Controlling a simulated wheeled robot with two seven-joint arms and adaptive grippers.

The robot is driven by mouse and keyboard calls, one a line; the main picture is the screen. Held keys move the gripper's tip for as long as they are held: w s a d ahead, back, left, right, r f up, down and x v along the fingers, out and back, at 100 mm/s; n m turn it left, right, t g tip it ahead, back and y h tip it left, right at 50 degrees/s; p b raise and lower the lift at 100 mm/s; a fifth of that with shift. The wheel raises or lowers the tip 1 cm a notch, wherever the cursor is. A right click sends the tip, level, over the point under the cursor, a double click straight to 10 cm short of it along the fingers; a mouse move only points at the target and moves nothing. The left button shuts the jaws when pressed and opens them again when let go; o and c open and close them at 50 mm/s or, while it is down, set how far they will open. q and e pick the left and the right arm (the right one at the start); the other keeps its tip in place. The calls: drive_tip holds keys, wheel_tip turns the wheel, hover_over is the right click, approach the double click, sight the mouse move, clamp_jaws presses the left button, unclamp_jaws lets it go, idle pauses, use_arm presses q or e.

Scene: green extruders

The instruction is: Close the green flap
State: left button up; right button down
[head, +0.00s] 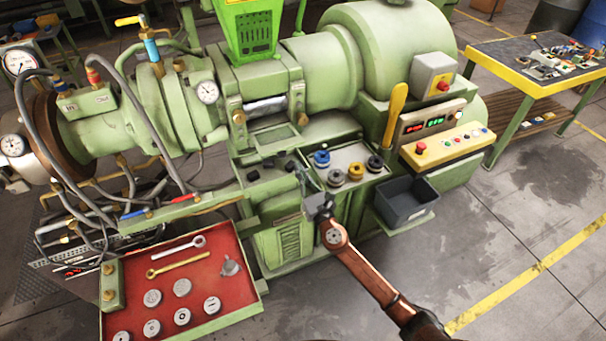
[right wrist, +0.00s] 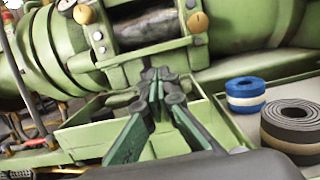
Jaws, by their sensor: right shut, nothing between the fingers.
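The green machine's opening (head: 265,106) shows a grey metal part inside, between two round brass knobs. A green ledge (head: 272,122) runs below this opening and may be the flap; I cannot tell for sure. In the right wrist view the opening (right wrist: 148,30) is at the top, beyond my fingers. My right gripper (head: 305,178) is shut and empty, over the green bin with dark pieces, in front of and below the opening. In the right wrist view its green-grey fingers (right wrist: 162,82) point toward the opening. My left gripper is not in view.
A tray (head: 340,158) with blue, yellow and dark rolls stands right of my right gripper. A dark bin (head: 406,203), a yellow lever (head: 394,115) and a control panel (head: 448,146) are further right. A red tool tray (head: 215,262) lies front left. Hoses hang at left.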

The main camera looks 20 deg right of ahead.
sight(277, 143)
drive_tip(key=w, duration=0.4)
drive_tip(key=w+r, duration=0.1)
drive_tip(key=w, duration=0.1)
drive_tip(key=shift+a+b, duration=0.1)
drive_tip(key=shift+b, duration=0.25)
